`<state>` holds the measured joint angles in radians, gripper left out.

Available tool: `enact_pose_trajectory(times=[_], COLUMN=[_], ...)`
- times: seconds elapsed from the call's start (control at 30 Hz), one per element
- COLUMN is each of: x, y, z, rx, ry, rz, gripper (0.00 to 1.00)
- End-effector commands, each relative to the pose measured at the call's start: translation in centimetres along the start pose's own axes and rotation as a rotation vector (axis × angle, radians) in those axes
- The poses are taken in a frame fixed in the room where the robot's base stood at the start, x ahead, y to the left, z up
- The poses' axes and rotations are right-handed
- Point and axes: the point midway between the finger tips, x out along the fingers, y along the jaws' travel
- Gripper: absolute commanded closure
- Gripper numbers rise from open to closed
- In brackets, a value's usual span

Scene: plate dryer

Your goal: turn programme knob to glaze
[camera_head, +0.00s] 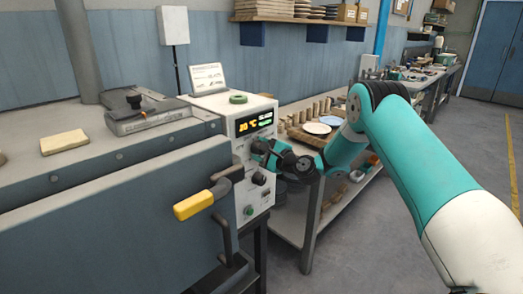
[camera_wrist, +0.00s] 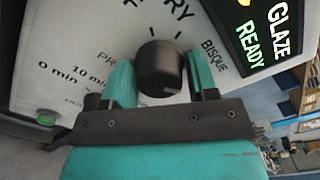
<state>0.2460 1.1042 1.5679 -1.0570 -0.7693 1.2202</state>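The programme knob (camera_wrist: 160,67) is a dark round knob on the white control panel (camera_wrist: 75,40), in the middle of the wrist view. Printed labels ending in "RY" and reading "BISQUE" stand around it. My gripper (camera_wrist: 161,80) has its teal fingers on both sides of the knob, apparently touching it. The display (camera_wrist: 262,30) at the upper right shows "GLAZE" in white and "READY" in green. In the head view my gripper (camera_head: 260,150) is against the front of the white control box (camera_head: 231,106) and hides the knob. The knob's pointer direction is unclear.
Another black knob (camera_head: 258,179) and a green button (camera_head: 249,211) sit lower on the box. A yellow-handled lever (camera_head: 194,205) juts out at the left. A workbench (camera_head: 315,180) with plates stands at the right. The floor at the right is clear.

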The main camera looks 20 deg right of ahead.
Motion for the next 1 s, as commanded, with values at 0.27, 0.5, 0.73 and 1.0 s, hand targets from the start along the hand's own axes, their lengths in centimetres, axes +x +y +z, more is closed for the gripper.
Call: enact_pose_trajectory(times=[0.27,0.5,0.73,1.0], x=[0.0,-1.2,-6.3,-12.7], y=[0.1,0.2,0.4,0.6], z=[0.1,-0.1,-0.3,-0.6], rx=[0.0,0.001,0.005,0.0], ry=[-0.001,0.001,0.004,0.003], rz=[0.001,0.002,0.0,-0.003], gripper=[0.25,0.25,0.25,0.25])
